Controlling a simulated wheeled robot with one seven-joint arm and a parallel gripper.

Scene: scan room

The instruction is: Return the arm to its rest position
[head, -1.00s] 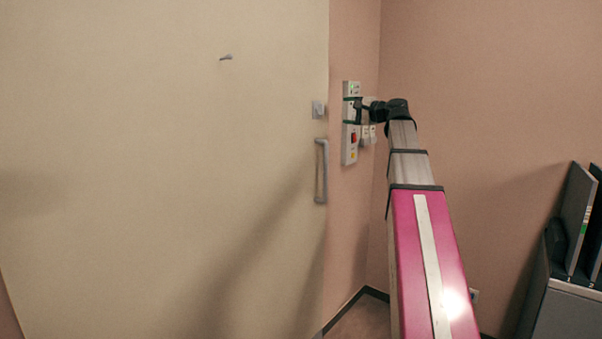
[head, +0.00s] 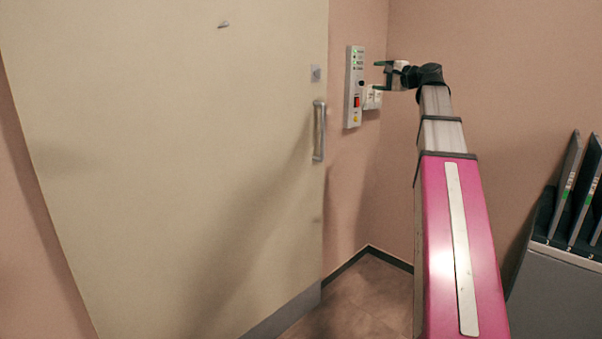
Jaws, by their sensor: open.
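My gripper (head: 379,76) is at the end of my outstretched magenta and silver arm (head: 455,220). It points left, toward the wall control panel (head: 354,88). The jaws are open with nothing between them, and a gap of wall shows between the fingertips and the panel. The panel is a tall grey plate with green lights at the top, a red switch and a yellow button lower down.
A large cream door (head: 170,150) with a vertical handle (head: 319,130) fills the left side. White wall switches (head: 373,98) sit beside the panel. A grey rack (head: 560,290) holding upright dark panels stands at the right. Bare floor (head: 355,300) shows in the corner.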

